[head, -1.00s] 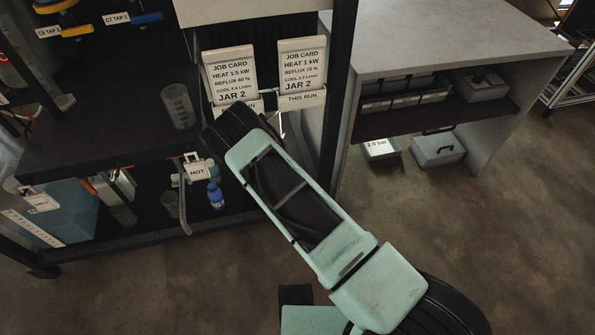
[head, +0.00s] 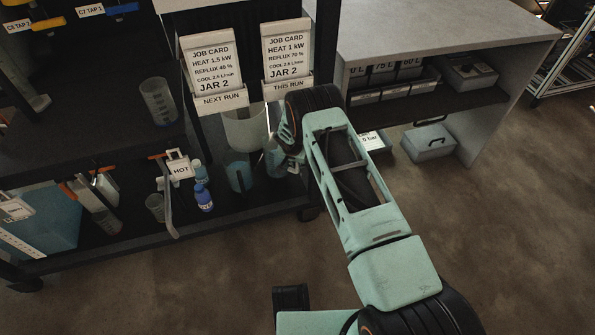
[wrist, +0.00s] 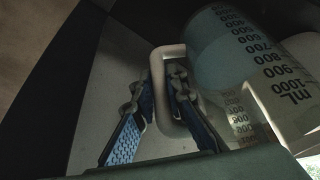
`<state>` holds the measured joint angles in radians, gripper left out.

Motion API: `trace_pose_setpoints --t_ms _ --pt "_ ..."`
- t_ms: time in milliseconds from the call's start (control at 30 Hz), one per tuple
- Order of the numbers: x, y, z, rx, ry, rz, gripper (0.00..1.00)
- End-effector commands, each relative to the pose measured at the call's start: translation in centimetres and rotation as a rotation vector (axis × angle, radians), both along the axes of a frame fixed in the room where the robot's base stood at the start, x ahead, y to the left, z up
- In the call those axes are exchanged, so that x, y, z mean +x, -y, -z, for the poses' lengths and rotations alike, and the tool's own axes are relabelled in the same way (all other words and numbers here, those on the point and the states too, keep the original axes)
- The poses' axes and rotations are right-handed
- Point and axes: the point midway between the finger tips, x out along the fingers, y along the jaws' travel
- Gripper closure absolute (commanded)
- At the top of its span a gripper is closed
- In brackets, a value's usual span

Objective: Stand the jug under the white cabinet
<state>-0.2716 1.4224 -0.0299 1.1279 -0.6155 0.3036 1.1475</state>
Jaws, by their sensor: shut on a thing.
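The jug (wrist: 225,45) is a clear, pale measuring vessel with dark mL graduations, on the right of the wrist view. Its pale loop handle (wrist: 161,75) lies between the blue-padded fingers of my gripper (wrist: 157,92), which is shut on it. In the head view my gripper is mostly hidden behind my wrist, at the right end of the dark rack; a translucent vessel (head: 243,130) shows beside it, and I cannot tell for sure whether it is the held jug. A pale cabinet edge (head: 185,4) shows at the top, above the job cards.
Job cards (head: 210,70) hang on the rack front. On the lower shelf are a bluish vessel (head: 239,178), a blue bottle (head: 203,197), a HOT tag (head: 180,169) and a small beaker (head: 156,206). Another beaker (head: 158,100) stands above. A grey bench (head: 440,35) is at right.

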Motion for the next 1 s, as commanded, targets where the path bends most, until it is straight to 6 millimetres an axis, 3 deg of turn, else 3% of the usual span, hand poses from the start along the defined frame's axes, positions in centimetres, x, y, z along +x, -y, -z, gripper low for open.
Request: trace_pose_setpoints --t_ms 300,667,700,800,1000 --pt "0.1 -0.1 3.5 0.002 0.002 -0.001 1.0" --pt "0.1 -0.1 3.6 0.001 0.002 -0.001 1.0" --pt "-0.1 -0.1 3.7 0.0 -0.001 -0.001 0.84" --pt "-0.1 -0.1 3.7 0.0 -0.001 -0.001 0.73" --pt "-0.1 0.0 3.7 0.0 -0.001 -0.001 0.7"
